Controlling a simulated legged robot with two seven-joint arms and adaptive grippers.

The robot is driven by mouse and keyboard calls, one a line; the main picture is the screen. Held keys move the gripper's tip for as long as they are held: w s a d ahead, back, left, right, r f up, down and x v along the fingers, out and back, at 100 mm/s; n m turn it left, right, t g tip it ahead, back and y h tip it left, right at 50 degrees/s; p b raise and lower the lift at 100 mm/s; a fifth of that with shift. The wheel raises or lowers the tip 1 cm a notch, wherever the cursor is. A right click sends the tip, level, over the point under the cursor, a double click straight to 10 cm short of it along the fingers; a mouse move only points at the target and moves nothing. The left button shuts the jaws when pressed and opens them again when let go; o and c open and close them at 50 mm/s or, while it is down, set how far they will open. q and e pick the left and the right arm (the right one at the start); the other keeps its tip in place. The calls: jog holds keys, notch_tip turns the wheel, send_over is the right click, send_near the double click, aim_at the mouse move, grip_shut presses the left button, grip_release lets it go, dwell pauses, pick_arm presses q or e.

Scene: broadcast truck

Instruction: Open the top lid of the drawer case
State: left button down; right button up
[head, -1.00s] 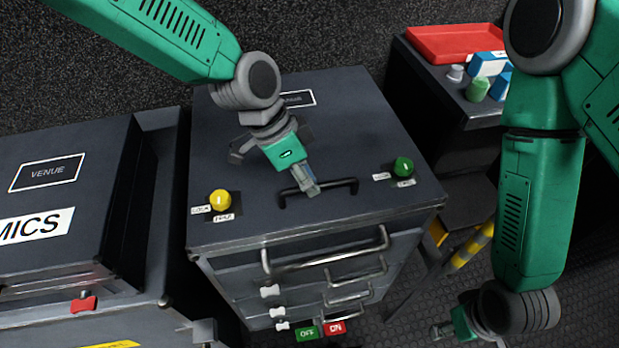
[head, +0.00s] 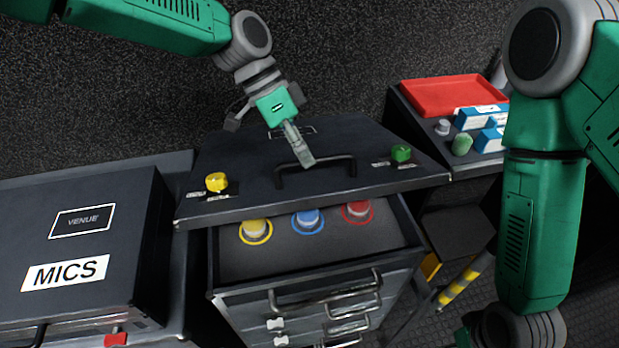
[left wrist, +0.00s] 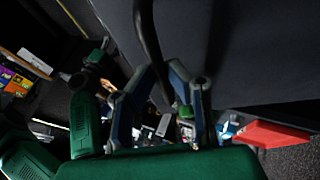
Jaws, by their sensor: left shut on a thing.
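The drawer case's top lid (head: 240,165) is raised at its front edge and tilted back. Below it the compartment (head: 330,262) shows yellow (head: 256,230), blue (head: 308,220) and red (head: 358,210) round buttons or knobs. My left gripper (head: 305,158) is shut on the black lid handle (head: 345,160); the handle bar (left wrist: 150,45) also runs between the fingers in the left wrist view. A yellow knob (head: 216,182) and a green knob (head: 401,152) sit on the lid. My right gripper is low at the right; its fingers are outside the head view.
The MICS case (head: 130,230) stands close on the left. A red tray (head: 455,97) and several small items lie on a dark surface at the right. Drawers with metal handles (head: 325,290) face the front. A yellow-striped post (head: 465,272) stands at the lower right.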

pick_arm(q)
jog(key=w+a+r+p, duration=0.1)
jog(key=w+r+p, duration=0.2)
jog(key=w+r, duration=0.4)
jog(key=shift+a+r+p, duration=0.35)
jog(key=shift+a+r, duration=0.05)
jog(key=shift+r, duration=0.2)
jog(key=shift+s, duration=0.1)
